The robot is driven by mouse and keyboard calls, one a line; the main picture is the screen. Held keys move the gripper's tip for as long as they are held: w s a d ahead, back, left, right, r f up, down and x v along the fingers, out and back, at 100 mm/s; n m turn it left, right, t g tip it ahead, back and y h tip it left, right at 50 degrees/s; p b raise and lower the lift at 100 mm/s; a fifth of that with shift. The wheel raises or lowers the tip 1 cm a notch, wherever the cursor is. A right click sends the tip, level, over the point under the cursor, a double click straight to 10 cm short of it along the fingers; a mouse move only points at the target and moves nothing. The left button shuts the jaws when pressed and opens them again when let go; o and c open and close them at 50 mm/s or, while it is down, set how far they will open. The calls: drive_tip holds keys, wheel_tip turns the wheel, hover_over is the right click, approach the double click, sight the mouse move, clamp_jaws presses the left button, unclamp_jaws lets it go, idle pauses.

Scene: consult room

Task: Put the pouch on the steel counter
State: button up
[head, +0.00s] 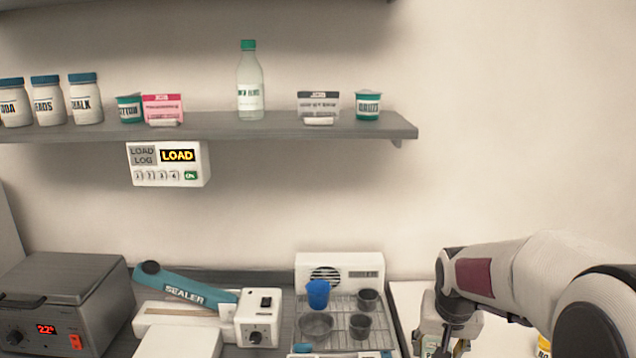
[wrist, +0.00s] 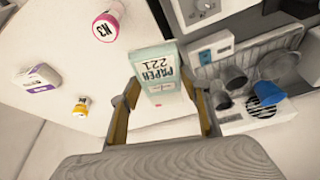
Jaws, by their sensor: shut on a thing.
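A pale green and white pouch (wrist: 163,82) lettered "PAPER 221" is between the yellow fingers of my gripper (wrist: 160,92) in the wrist view. My gripper is shut on it. In the head view my gripper (head: 446,340) is at the bottom right, with part of the pouch (head: 431,347) showing below it, cut off by the frame edge. It is over the white surface, close to the grey counter's right edge. The grey counter (head: 218,276) runs along the wall to the left, mostly covered by equipment.
A sealer (head: 190,300), a grey heater box (head: 60,300) and a wire rack with several cups (head: 340,305) crowd the counter. The white surface (head: 410,300) holds a pink-capped bottle (wrist: 106,26), a white-purple box (wrist: 37,78) and a yellow vial (wrist: 81,106). A shelf (head: 220,128) hangs above.

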drive_tip(key=shift+m, duration=0.3)
drive_tip(key=a, duration=0.2)
drive_tip(key=s+a, duration=0.1)
drive_tip(key=a, duration=0.1)
drive_tip(key=s+a, duration=0.1)
drive_tip(key=a, duration=0.1)
drive_tip(key=shift+s+a+r, duration=0.1)
drive_tip(key=shift+s+a, duration=0.15)
drive_tip(key=shift+a, duration=0.1)
drive_tip(key=shift+d, duration=0.1)
drive_tip(key=w+d+m+h, duration=0.1)
drive_tip(key=w+d, duration=0.3)
drive_tip(key=d, duration=0.8)
drive_tip(key=w+d+m+h, duration=0.1)
drive_tip(key=w+d+m, duration=0.3)
drive_tip(key=d, duration=0.8)
drive_tip(key=shift+w+d+m+g, duration=0.3)
drive_tip(key=shift+w, duration=0.2)
drive_tip(key=shift+f, duration=2.6)
drive_tip(key=shift+f, duration=2.5)
drive_tip(key=shift+f, duration=0.15)
